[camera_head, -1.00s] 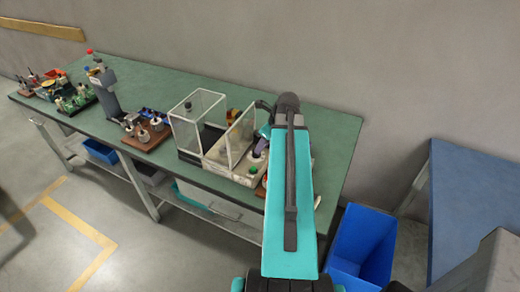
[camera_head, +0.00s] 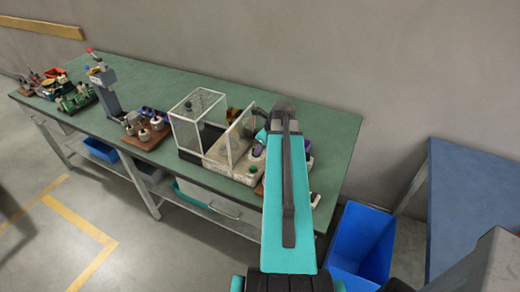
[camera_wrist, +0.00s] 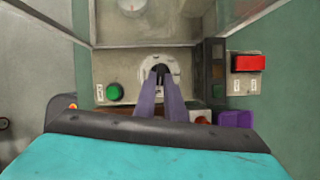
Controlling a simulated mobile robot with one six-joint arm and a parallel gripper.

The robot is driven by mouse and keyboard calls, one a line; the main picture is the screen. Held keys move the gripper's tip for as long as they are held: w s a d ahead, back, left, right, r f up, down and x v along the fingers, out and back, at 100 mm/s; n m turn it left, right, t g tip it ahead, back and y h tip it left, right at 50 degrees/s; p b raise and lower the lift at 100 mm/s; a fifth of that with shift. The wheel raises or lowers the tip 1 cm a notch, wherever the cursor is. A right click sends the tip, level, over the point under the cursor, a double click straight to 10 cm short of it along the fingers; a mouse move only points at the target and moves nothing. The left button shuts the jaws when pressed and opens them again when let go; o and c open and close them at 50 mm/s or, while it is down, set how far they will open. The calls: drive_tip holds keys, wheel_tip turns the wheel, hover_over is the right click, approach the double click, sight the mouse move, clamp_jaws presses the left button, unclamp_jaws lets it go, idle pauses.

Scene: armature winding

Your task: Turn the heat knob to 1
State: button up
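The heat knob (camera_wrist: 161,67) is a dark knob on a pale round dial, on the front panel of the machine (camera_wrist: 133,67) in the wrist view. My gripper (camera_wrist: 161,73) reaches to it with two purple fingers, one tip on each side of the knob. Whether the fingers press on it cannot be told. The dial marks are too small to read, and the fingers cover its lower part. A green button (camera_wrist: 115,91) is left of the dial.
A clear-walled guard (camera_head: 199,117) stands on the machine. A red block (camera_wrist: 248,63) and a purple bin (camera_wrist: 235,118) are to the right in the wrist view. Several parts stand farther left on the green bench (camera_head: 200,84). A blue bin (camera_head: 362,245) is on the floor.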

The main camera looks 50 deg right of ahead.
clamp_jaws()
drive_tip(key=shift+d+n, duration=0.1)
drive_tip(key=shift+n, duration=0.3)
drive_tip(key=shift+w+d+n+y+p, duration=0.15)
drive_tip(key=shift+n+y+p, duration=0.15)
drive_tip(key=shift+n, duration=0.3)
drive_tip(key=shift+d+n+y+p, duration=0.15)
drive_tip(key=shift+n+y, duration=0.25)
drive_tip(key=shift+n, duration=0.2)
drive_tip(key=n, duration=0.1)
drive_tip(key=n+y, duration=0.1)
drive_tip(key=n, duration=0.1)
drive_tip(key=n+g, duration=0.1)
drive_tip(key=shift+w+d+p, duration=0.2)
drive_tip(key=shift+d+p, duration=0.1)
drive_tip(key=shift+p, duration=0.05)
drive_tip(key=n, duration=0.1)
drive_tip(key=n+g, duration=0.1)
drive_tip(key=n, duration=0.1)
drive_tip(key=n+y, duration=0.1)
drive_tip(key=n, duration=0.1)
drive_tip(key=shift+w+d+g, duration=0.15)
drive_tip(key=shift+w+g, duration=0.15)
drive_tip(key=shift+w+n+g+y, duration=0.15)
drive_tip(key=shift+n+g+y, duration=0.35)
drive_tip(key=shift+n, duration=1.1)
